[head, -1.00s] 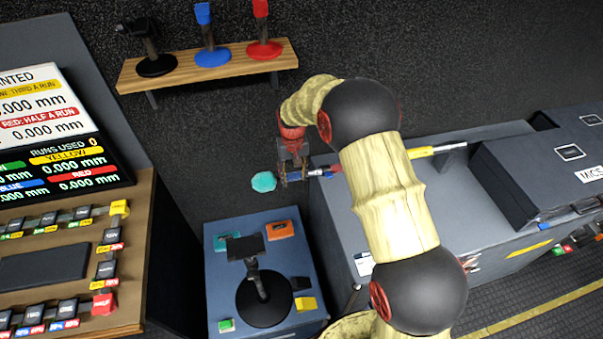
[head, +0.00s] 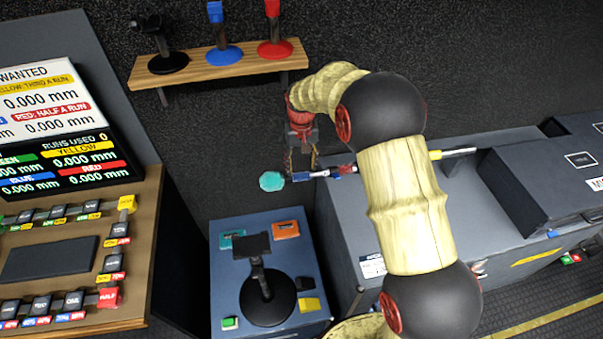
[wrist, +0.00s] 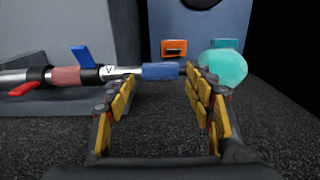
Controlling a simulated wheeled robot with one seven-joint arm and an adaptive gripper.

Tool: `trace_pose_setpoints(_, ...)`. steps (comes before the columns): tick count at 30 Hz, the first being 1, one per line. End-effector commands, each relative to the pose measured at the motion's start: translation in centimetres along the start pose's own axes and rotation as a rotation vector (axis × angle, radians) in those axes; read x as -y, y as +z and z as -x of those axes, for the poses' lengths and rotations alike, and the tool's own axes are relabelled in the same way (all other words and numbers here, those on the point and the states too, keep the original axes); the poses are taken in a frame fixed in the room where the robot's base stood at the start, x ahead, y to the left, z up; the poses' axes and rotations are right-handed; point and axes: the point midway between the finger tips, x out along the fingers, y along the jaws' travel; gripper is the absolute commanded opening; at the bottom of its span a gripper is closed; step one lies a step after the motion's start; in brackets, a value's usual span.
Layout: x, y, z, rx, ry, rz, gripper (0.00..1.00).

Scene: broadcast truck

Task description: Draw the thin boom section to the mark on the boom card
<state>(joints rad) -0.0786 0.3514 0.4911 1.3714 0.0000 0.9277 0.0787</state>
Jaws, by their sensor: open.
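The boom is a thin pole lying across the side of a grey case. In the wrist view it has a teal ball (wrist: 223,67) at its right end, a blue sleeve (wrist: 161,72), a thin bright section (wrist: 122,71), and a red-brown collar (wrist: 66,76) with blue and red levers. The teal ball (head: 271,181) also shows in the head view. My gripper (head: 302,174) is open at the blue sleeve; its yellow-padded fingers stand on either side of it, contact unclear. I cannot make out the boom card or its mark.
A blue-grey cabinet (head: 227,268) with a black stand stands below the boom. A grey case (head: 345,238) is to the right, with a white label (head: 372,266). A wooden shelf (head: 200,72) with several stands is above; a button desk (head: 150,262) is left.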

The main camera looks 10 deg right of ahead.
Motion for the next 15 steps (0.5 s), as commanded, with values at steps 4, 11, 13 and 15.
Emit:
trace_pose_setpoints(4,0.0,-0.1,3.1,-0.003,0.000,0.000,0.53)
trace_pose_setpoints(11,0.0,-0.1,5.8,-0.001,0.000,0.000,0.53)
trace_pose_setpoints(13,0.0,0.0,6.1,0.000,0.000,0.000,0.53)
trace_pose_setpoints(15,0.0,0.0,6.3,0.001,0.000,0.000,0.53)
